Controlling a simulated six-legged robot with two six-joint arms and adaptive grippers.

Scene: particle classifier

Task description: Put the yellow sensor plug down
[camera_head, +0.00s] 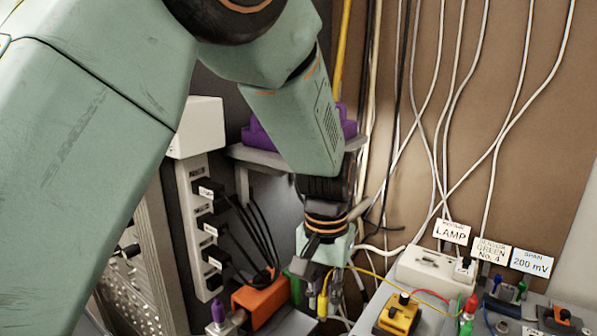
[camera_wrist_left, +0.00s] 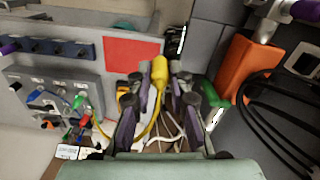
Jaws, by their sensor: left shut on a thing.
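The yellow sensor plug (camera_head: 322,304) hangs at the fingertips of my left gripper (camera_head: 321,290) in the head view. In the left wrist view the yellow plug (camera_wrist_left: 159,73) stands out between the dark fingers of my left gripper (camera_wrist_left: 158,95), which is shut on it. A thin yellow cable (camera_wrist_left: 148,129) runs from the plug; in the head view it arcs right toward a yellow box (camera_head: 399,314). The plug's tip appears free in the wrist view, though its distance from the surfaces behind is unclear. My right gripper is in neither view.
An orange block (camera_head: 261,298) stands left of the gripper, near a power strip (camera_head: 199,225) with black plugs. A labelled white box (camera_head: 432,268) and devices with coloured plugs lie right. Loose cables hang along the brown wall. A red panel (camera_wrist_left: 133,53) shows in the wrist view.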

